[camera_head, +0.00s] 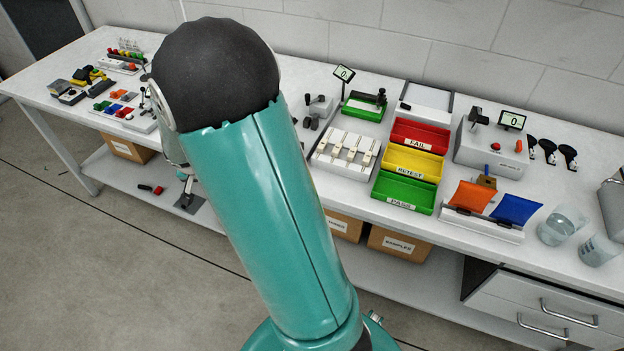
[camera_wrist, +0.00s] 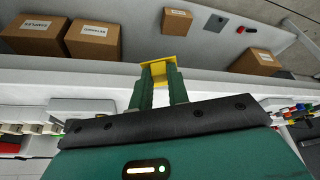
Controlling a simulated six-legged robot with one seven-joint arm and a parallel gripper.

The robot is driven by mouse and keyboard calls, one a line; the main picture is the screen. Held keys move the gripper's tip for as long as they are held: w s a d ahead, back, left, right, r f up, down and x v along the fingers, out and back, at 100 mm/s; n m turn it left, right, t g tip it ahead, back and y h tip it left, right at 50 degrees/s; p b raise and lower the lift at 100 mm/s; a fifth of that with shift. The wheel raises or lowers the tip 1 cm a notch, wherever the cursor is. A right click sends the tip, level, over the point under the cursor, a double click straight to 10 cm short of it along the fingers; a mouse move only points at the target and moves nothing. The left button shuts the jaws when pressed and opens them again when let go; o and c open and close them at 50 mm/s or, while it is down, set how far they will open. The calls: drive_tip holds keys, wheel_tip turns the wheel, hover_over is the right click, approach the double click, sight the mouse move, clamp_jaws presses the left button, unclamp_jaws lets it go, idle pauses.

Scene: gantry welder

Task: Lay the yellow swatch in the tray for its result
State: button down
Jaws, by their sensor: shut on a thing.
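In the wrist view my gripper (camera_wrist: 160,82) is shut on the yellow swatch (camera_wrist: 158,60), which sits at the fingertips. The swatch is out over the bench's front edge, with the lower shelf and boxes behind it. In the head view my own arm hides the gripper and swatch. Three stacked-in-line trays stand on the bench, apart from my gripper: red FAIL tray (camera_head: 420,130), yellow RETEST tray (camera_head: 412,158) and green PASS tray (camera_head: 405,188). All three look empty.
Right of the trays a white holder (camera_head: 482,230) bears an orange swatch (camera_head: 472,196) and a blue swatch (camera_head: 517,208). Two displays, one on a green-based device (camera_head: 364,110) and one on a grey device (camera_head: 485,155), seem to read 0. Beakers (camera_head: 563,222) stand at the right.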

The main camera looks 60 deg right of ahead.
drive_tip(key=s+d+r+m+g, duration=0.2)
drive_tip(key=s+d+r+m, duration=0.2)
drive_tip(key=s+d+m, duration=0.25)
drive_tip(key=s+d+r+m+g, duration=0.25)
drive_tip(key=s+d+m, duration=0.25)
drive_tip(key=s+d, duration=0.25)
drive_tip(key=s+d+r+m+g+y, duration=0.1)
drive_tip(key=s+d+r+m, duration=0.15)
drive_tip(key=s+m, duration=0.45)
drive_tip(key=s+d+r+m+g+y, duration=0.15)
drive_tip(key=s+r+m, duration=0.25)
drive_tip(key=s, duration=0.4)
approach(399, 193)
drive_tip(key=shift+s+f+m, duration=0.1)
drive_tip(key=shift+s+m, duration=0.15)
drive_tip(key=shift+s, duration=0.55)
drive_tip(key=x, duration=0.3)
drive_tip(key=shift+w+d+f, duration=0.2)
drive_tip(key=shift+f, duration=0.5)
drive_tip(key=shift+f, duration=0.3)
drive_tip(key=shift+f, duration=0.3)
